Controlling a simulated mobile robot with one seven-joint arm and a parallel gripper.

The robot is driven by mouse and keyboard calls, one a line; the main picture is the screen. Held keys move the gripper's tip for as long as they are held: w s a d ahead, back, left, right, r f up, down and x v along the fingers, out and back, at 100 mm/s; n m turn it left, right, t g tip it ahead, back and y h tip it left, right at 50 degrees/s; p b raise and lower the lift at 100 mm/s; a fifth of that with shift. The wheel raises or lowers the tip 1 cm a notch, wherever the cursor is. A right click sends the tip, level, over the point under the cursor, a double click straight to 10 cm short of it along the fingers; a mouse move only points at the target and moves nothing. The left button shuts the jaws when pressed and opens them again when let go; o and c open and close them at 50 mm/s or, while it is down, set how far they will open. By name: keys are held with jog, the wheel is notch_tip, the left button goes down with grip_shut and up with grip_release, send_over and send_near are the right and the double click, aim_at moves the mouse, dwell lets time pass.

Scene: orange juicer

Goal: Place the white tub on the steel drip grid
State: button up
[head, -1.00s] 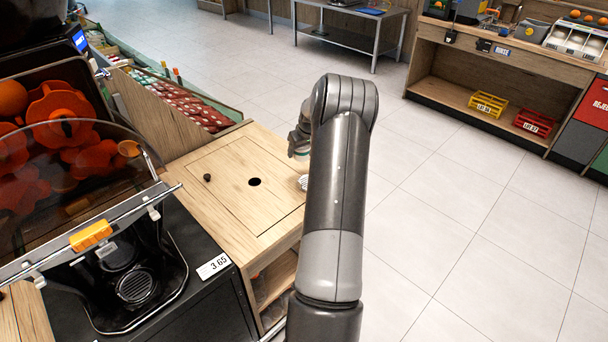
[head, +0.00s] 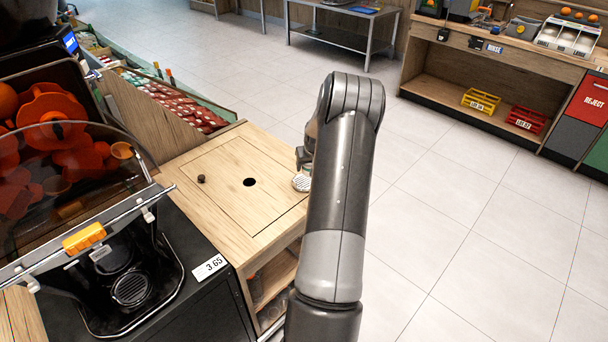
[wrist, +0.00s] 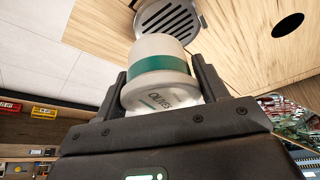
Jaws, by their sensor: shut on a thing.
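My gripper (wrist: 162,88) is shut on the white tub (wrist: 160,52), which has a green band and the word OLIVES. In the wrist view the tub sits between the two fingers. The round slotted steel drip grid (wrist: 170,20) shows just beyond the tub, partly covered by it. I cannot tell whether the tub touches it. In the head view the steel drip grid (head: 301,183) lies at the right edge of the wooden counter, partly hidden by my arm. My gripper is mostly hidden behind my arm there, close above the grid.
Open tiled floor is at right.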

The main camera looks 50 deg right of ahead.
aim_at(304, 181)
jog(key=shift+w+a+f, duration=0.2)
jog(key=shift+w+f, duration=0.2)
jog(key=shift+w, duration=0.25)
jog(key=shift+w+a+f, duration=0.15)
jog(key=shift+w+f, duration=0.25)
jog(key=shift+w, duration=0.2)
jog(key=shift+f, duration=1.95)
jog(key=shift+f, duration=0.1)
jog(key=o, duration=1.1)
jog(key=shift+c, duration=0.2)
